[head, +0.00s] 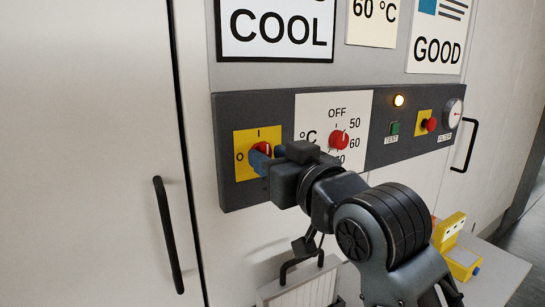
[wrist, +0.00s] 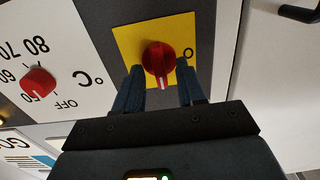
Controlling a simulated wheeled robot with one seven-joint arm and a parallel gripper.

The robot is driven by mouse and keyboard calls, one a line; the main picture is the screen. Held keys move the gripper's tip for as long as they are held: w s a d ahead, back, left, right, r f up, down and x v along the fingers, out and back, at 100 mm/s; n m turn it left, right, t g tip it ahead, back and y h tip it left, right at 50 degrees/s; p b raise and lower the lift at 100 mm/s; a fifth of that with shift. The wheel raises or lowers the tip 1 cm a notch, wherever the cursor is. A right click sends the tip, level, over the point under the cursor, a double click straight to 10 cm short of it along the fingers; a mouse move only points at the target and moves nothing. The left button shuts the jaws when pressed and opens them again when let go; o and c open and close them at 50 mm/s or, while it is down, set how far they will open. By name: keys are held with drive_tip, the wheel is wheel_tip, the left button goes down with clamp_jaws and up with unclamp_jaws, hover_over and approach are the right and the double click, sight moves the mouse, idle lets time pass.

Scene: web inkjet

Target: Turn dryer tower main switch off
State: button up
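The main switch is a red rotary knob (head: 262,147) on a yellow plate (head: 243,140) marked I at the top and O at the left. In the wrist view, which is upside down, the knob (wrist: 158,60) has its white mark pointing down, away from the O on the right, which matches the I side. My gripper (head: 264,160) is at the plate. In the wrist view my gripper's (wrist: 160,68) two dark blue fingers are apart, one on each side of the knob. I cannot tell whether they touch it. The gripper partly hides the knob in the head view.
A red temperature dial (head: 339,140) sits right of the switch. Further right are a lit lamp (head: 398,100), a green test button (head: 394,128), a red button (head: 429,124) and a gauge (head: 454,113). A black door handle (head: 168,235) is at left. A yellow object (head: 462,262) is at lower right.

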clamp_jaws()
drive_tip(key=shift+n, duration=0.3)
idle(0.3)
drive_tip(key=shift+s+a+f+n+b, duration=0.1)
drive_tip(key=shift+n+b, duration=1.6)
drive_tip(key=shift+n, duration=1.15)
drive_tip(key=shift+s+a+f+n+b, duration=0.15)
drive_tip(key=shift+n+b, duration=1.55)
drive_tip(key=shift+n, duration=1.2)
drive_tip(key=shift+w+d+f+n+b, duration=0.1)
drive_tip(key=shift+n+b, duration=1.6)
drive_tip(key=shift+n, duration=1.15)
drive_tip(key=shift+a, duration=0.1)
unclamp_jaws()
